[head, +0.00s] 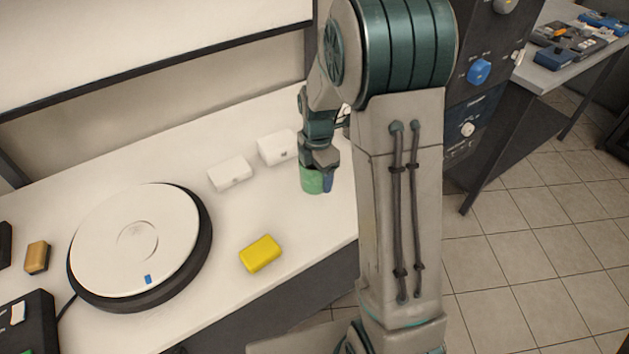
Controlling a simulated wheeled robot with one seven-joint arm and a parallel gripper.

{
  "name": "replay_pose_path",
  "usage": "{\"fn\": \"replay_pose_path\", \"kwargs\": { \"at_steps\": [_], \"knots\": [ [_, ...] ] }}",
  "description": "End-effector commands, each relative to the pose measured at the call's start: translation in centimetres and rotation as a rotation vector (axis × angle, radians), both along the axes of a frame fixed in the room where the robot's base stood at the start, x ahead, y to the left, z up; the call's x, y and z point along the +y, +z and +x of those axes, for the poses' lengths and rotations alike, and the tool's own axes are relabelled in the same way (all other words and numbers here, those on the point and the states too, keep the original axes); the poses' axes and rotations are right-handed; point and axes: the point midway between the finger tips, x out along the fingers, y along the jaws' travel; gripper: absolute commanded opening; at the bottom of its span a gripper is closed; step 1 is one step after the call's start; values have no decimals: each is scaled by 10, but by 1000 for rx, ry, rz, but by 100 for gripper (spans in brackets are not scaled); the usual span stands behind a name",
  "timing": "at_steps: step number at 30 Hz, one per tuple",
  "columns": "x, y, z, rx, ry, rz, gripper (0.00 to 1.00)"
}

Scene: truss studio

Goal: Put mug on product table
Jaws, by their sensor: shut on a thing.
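A green mug (311,181) is at the right part of the white table (205,270), near its front edge. My gripper (320,168) points down at the mug from above and is shut on it. A small blue part shows at the mug's right side; I cannot tell if it belongs to the mug or to my gripper. My gripper hides the mug's top. I cannot tell whether the mug's base touches the white table or is slightly above it.
A round white turntable (112,240) with a dark rim fills the table's left. A yellow block (261,254) and two white boxes, one left (231,173) and one right (277,148), lie between it and the mug. A dark rack (478,100) stands right. Another table (548,78) holds several devices.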

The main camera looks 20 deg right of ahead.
Motion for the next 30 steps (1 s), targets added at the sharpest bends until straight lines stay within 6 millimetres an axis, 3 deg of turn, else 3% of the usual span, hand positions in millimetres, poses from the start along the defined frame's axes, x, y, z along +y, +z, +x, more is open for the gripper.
{"fn": "replay_pose_path", "kwargs": {
  "at_steps": [5, 13, 26, 27, 29, 30],
  "knots": [
    [4, -7, 9, 1, -1, 0, 37],
    [4, -42, 8, 2, -2, 0, 37],
    [4, -51, 9, -1, -2, 0, 37],
    [4, -50, 9, -1, -2, 0, 77],
    [4, -49, 9, 0, -2, 0, 90],
    [4, -49, 9, 0, -2, 0, 90]
  ]
}}
